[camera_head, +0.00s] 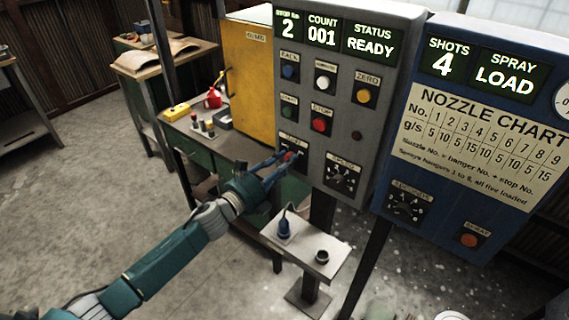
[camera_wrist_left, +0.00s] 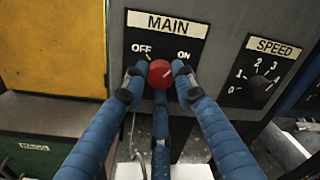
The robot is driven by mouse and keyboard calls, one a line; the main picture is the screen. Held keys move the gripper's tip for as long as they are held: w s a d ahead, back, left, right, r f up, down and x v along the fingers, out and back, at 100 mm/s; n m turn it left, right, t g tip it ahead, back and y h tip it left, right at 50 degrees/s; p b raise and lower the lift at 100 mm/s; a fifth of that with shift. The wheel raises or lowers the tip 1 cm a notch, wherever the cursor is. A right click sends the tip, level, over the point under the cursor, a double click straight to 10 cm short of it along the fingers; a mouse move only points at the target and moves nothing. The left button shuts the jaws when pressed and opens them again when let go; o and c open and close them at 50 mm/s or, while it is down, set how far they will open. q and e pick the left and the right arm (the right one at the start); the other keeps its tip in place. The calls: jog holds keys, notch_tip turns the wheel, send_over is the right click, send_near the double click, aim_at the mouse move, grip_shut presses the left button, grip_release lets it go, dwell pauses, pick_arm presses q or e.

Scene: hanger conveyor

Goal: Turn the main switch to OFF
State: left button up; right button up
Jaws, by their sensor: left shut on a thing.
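The main switch is a red knob (camera_wrist_left: 160,73) on a black plate marked MAIN (camera_wrist_left: 167,26), with OFF at upper left and ON at upper right. A pale mark on the knob seems to point up and right, toward ON. In the head view the knob (camera_head: 289,156) is on the lower left of the grey control panel (camera_head: 349,110), partly hidden by the fingers. My left gripper (camera_head: 283,163) is shut on the knob. In the left wrist view its blue fingers (camera_wrist_left: 160,80) are around the knob from left, right and below. My right gripper is not in view.
A SPEED dial (camera_head: 342,176) is right of the switch. A blue spray panel (camera_head: 480,205) stands at right, a yellow cabinet (camera_head: 249,75) behind.

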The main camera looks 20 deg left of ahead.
pick_arm(q)
jog(key=shift+d+f+n+t+y, duration=0.1)
jog(key=shift+n+t+y, duration=0.1)
jog(key=shift+n, duration=4.05)
jog(key=shift+f+n+t+y, duration=0.1)
jog(key=shift+n+t, duration=0.1)
jog(key=shift+n, duration=4.05)
jog(key=o, duration=1.2)
jog(key=shift+c, duration=0.2)
jog(key=shift+r, duration=0.1)
jog(key=shift+s, duration=0.1)
jog(key=v, duration=1.2)
